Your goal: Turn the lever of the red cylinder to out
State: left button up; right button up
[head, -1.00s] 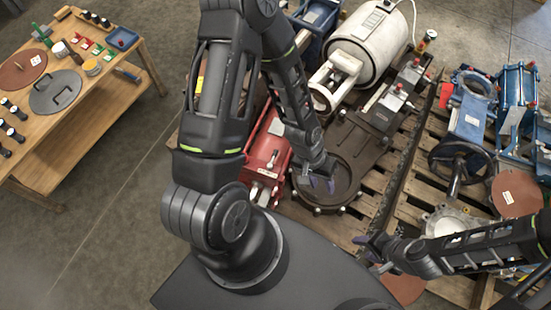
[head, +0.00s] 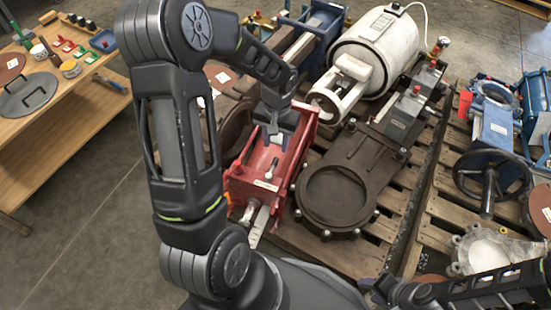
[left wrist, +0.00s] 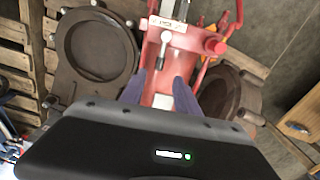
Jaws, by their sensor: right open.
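The red cylinder (head: 291,163) lies on a pallet in the middle of the head view, with a white label and a metal rod at its near end. A small pale lever (head: 272,169) shows on its top. In the left wrist view the red cylinder (left wrist: 187,62) is straight ahead, and the lever (left wrist: 166,38) has a white round end. My left gripper (head: 275,138) is above the cylinder; its two fingers (left wrist: 162,78) are apart on either side of the lever's line, with nothing visibly held. My right gripper (head: 374,291) is open at the lower right, away from the cylinder.
A dark round-flanged valve (head: 336,195) lies close to the right of the cylinder. A white motor-like drum (head: 373,50) stands behind. A wooden bench (head: 70,120) with small parts is at left, with clear floor between.

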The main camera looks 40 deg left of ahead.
aim_at(275, 160)
pick_arm(q)
jog(key=shift+f, duration=0.1)
notch_tip(275, 160, down, 8)
jog(key=b, duration=0.2)
jog(key=shift+b, duration=0.35)
jog(key=shift+c, duration=0.5)
grip_shut()
dwell(0.7)
